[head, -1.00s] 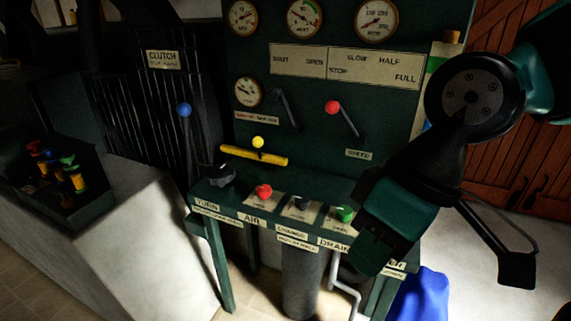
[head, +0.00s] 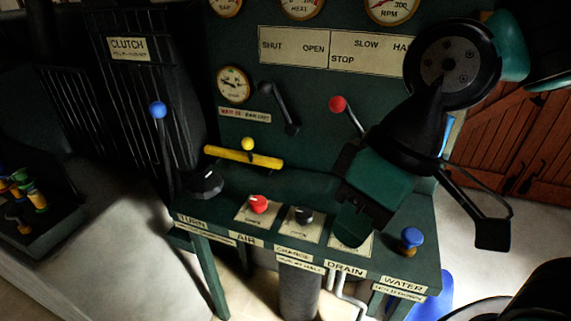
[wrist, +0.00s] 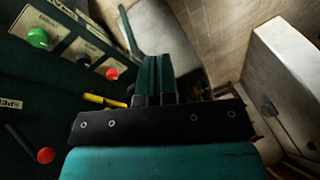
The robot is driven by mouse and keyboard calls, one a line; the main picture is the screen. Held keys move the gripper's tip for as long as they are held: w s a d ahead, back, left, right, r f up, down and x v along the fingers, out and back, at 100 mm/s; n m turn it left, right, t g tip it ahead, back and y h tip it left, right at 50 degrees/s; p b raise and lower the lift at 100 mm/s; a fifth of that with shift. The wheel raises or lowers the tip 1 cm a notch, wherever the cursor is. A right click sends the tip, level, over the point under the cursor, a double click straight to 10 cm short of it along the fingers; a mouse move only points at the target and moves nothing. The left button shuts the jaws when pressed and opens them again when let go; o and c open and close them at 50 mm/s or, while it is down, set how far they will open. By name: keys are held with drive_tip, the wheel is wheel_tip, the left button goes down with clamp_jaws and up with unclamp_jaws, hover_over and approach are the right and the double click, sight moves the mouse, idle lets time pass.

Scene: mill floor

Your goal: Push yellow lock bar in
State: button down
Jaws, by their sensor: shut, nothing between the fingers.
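The yellow lock bar (head: 243,157) lies across the green panel in the head view, slightly tilted, with a round yellow knob (head: 248,144) above its middle. Part of the bar also shows in the wrist view (wrist: 104,101), left of my fingers. My gripper (head: 350,225) is at the right in the head view, over the console shelf, apart from the bar and to its right. In the wrist view the fingers (wrist: 153,75) are shut together with nothing between them. The gripper hides the green knob and part of its label in the head view.
The shelf holds a black knob (head: 206,182), a red button (head: 258,204), another black knob (head: 303,214) and a blue knob (head: 411,238). A red-tipped lever (head: 338,104) and a black lever (head: 281,108) stand on the panel. A blue-tipped clutch lever (head: 158,111) stands left.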

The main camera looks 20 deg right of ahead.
drive_tip(key=w+d+f+m+t+b, duration=0.1)
drive_tip(key=w+f+m+t+b, duration=0.2)
drive_tip(key=w, duration=0.8)
drive_tip(key=w+d+f+m+t+b, duration=0.1)
drive_tip(key=w+f+m, duration=0.3)
drive_tip(key=w, duration=0.6)
drive_tip(key=m+t+h+b, duration=0.2)
drive_tip(key=m+t+b, duration=0.1)
drive_tip(key=m, duration=0.3)
approach(298, 181)
wheel_tip(298, 181, up, 5)
drive_tip(key=shift+s+a, duration=0.1)
drive_tip(key=p+x, duration=0.1)
drive_tip(key=x, duration=0.9)
drive_tip(key=shift+w+a+r+p, duration=0.15)
drive_tip(key=shift+w+a+p, duration=0.2)
drive_tip(key=shift+w+a, duration=0.85)
drive_tip(key=shift+a, duration=0.35)
